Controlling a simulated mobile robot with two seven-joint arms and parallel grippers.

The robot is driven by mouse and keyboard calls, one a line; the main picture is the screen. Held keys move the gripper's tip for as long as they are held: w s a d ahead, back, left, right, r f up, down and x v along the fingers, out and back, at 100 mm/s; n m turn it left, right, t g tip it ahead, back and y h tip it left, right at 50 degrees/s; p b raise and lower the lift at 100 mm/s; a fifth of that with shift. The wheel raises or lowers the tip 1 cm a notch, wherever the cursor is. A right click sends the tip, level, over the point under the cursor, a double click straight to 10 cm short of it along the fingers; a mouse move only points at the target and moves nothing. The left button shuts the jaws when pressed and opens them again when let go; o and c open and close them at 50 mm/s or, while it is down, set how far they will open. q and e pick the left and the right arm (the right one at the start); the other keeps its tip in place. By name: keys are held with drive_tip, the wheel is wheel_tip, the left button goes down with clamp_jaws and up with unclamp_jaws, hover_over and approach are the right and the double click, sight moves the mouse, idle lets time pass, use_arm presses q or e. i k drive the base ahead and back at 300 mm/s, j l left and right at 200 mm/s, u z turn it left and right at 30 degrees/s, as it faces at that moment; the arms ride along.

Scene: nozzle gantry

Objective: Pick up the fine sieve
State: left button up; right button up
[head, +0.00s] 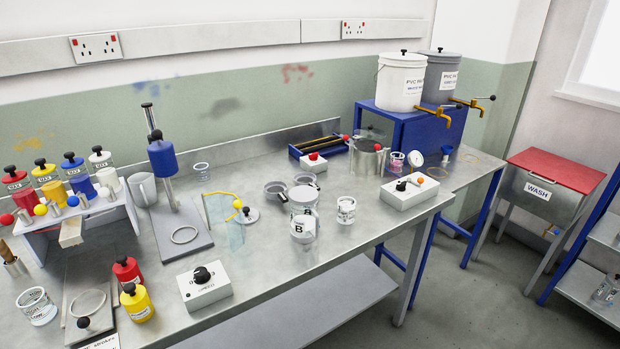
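Two small round, shallow, grey-rimmed items with dark insides, which look like sieves, sit side by side on the steel bench in the head view. One (275,187) is on the left and the other (304,179) is just right of it, partly behind a clear container. I cannot tell which of them is the fine sieve, as the mesh is too small to make out. Neither of my grippers is in view.
Clear containers marked B (303,229) stand just in front of the sieves. A clear screen (224,217) and a blue-headed stand (162,158) are to the left. A white control box (409,191) is to the right. The bench front (262,262) has bare room.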

sight(300, 177)
drive_tip(key=i+l+u, duration=0.1)
drive_tip(key=l, duration=0.3)
drive_tip(key=i+l+u, duration=0.1)
drive_tip(key=i+l, duration=0.15)
drive_tip(key=l, duration=0.2)
drive_tip(key=i+l+u, duration=0.1)
drive_tip(key=l, duration=0.3)
drive_tip(key=i+l+u, duration=0.1)
drive_tip(key=l, duration=0.35)
drive_tip(key=i+l+u, duration=0.1)
drive_tip(key=l, duration=0.4)
drive_tip(key=i+l+u, duration=0.1)
drive_tip(key=l, duration=0.35)
drive_tip(key=i+l, duration=0.2)
drive_tip(key=l, duration=0.3)
drive_tip(key=j+u, duration=0.05)
